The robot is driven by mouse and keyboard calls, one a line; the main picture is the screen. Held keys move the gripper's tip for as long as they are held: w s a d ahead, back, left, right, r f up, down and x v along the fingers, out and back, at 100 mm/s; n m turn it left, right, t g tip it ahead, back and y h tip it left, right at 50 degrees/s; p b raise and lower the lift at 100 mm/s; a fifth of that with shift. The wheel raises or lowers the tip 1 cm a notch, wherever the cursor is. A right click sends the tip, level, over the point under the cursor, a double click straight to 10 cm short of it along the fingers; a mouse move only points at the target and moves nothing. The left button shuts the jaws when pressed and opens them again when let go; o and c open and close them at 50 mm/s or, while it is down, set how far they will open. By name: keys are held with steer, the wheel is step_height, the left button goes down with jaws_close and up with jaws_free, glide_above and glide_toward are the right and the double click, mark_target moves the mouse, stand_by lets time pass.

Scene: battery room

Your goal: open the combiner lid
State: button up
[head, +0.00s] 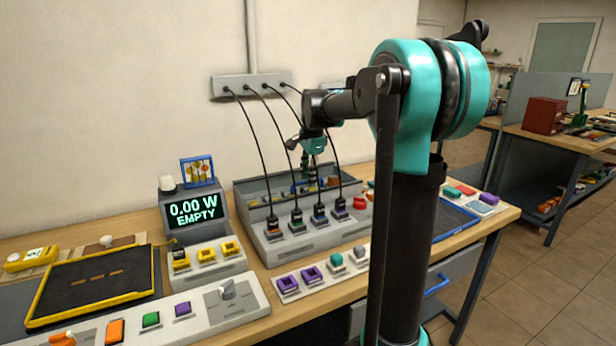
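A grey box (282,251) stands on the bench in the head view, with several dark plugs and black cables along its front; it looks like the combiner. Behind the plugs is a recessed, trough-like part with small coloured parts. I cannot clearly make out a separate lid or its position. My gripper (312,182) points down over this rear part, behind the cables. Its fingers are small and partly hidden, so I cannot tell whether they are open, shut or touching anything.
Cables hang from a wall socket strip (252,85) in front of my gripper. A display (194,209) reading "0.00 W EMPTY" stands left of the box. A yellow-rimmed tray (36,312), a button panel (245,304) and purple blocks (288,283) crowd the front. A blue tray (447,245) lies right.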

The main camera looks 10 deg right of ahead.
steer(key=shift+c, duration=0.5)
jaws_close()
steer(key=shift+r, duration=0.1)
